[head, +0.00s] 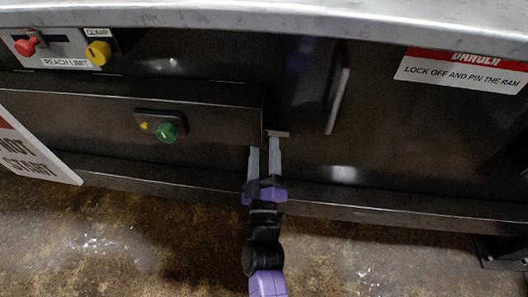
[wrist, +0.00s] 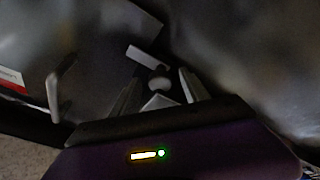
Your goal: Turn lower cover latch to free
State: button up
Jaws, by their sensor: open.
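The latch (head: 279,133), a small grey piece that I take for the lower cover latch, sits at the right edge of the lower left panel, just past my fingertips. In the wrist view it shows as a pale flat bar (wrist: 147,58) with a rounded grey part below it. My gripper (head: 264,149) points up toward the panel with its two grey fingers apart. In the wrist view my gripper (wrist: 160,78) is open, with the rounded part of the latch between or just beyond the fingers. I cannot tell whether they touch it.
A long metal handle (head: 338,100) stands out to the right of the latch. A green knob (head: 168,130) is on the lower left panel. A red knob (head: 27,45) and a yellow clamp knob (head: 98,52) are above left. The floor in front is clear.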

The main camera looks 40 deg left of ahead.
jog(key=shift+c, duration=0.2)
grip_shut()
jog(key=shift+m+t+h+p, duration=0.45)
jog(key=shift+m+p, duration=0.2)
jog(key=shift+m, duration=0.35)
jog(key=shift+s, duration=0.1)
jog(key=shift+o, duration=0.2)
grip_release()
jog(key=p+v, duration=0.2)
jog(key=v, duration=0.5)
jog(key=shift+s+d+p, duration=0.25)
jog(key=shift+s+p, duration=0.05)
jog(key=shift+p, duration=0.1)
